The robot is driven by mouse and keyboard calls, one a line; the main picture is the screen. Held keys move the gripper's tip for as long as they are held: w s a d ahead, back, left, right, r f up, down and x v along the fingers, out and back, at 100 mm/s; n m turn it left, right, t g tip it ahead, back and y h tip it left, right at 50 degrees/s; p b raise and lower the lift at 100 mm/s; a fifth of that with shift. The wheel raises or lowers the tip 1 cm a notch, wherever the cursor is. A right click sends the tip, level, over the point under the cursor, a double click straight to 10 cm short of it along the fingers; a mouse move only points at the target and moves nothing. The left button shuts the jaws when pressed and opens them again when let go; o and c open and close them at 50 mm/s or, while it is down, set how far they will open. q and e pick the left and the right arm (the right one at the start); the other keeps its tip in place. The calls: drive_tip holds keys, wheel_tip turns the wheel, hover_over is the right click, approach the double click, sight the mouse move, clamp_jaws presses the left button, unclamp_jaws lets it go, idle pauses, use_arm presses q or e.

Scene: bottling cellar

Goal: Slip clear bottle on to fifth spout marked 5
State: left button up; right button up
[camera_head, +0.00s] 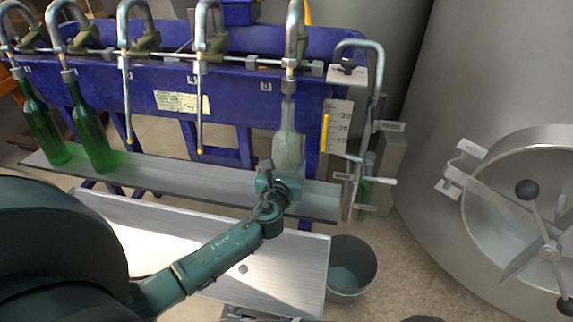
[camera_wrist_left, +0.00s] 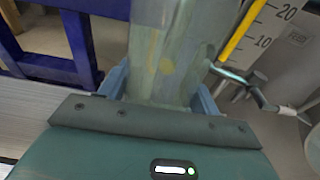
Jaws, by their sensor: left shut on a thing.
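The clear bottle (camera_head: 289,145) stands about upright under the fifth spout (camera_head: 294,35) from the left. Its mouth is up around the spout's lower end, and no free length of tube shows below. In the left wrist view the clear bottle (camera_wrist_left: 168,45) fills the middle, and a yellowish spot like a spout tip shows through the glass. My left gripper (camera_head: 277,183) is shut on the lower part of the bottle; its fingers (camera_wrist_left: 160,92) lie on both sides. The bottle's base is hidden by the gripper. My right gripper is not in view.
Two green bottles (camera_head: 90,135) hang on the left spouts. Two middle spouts (camera_head: 200,110) are bare with yellow tips. A metal shelf (camera_head: 170,172) runs below. A scale plate (camera_head: 338,125) and valve pipe stand right of the bottle. A bucket (camera_head: 350,268) and steel tank (camera_head: 470,70) are further right.

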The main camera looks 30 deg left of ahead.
use_arm(q)
drive_tip(key=o, duration=1.4)
drive_tip(key=shift+c, duration=0.2)
drive_tip(key=shift+f, duration=0.15)
drive_tip(key=p+v, duration=0.1)
drive_tip(key=v, duration=1.2)
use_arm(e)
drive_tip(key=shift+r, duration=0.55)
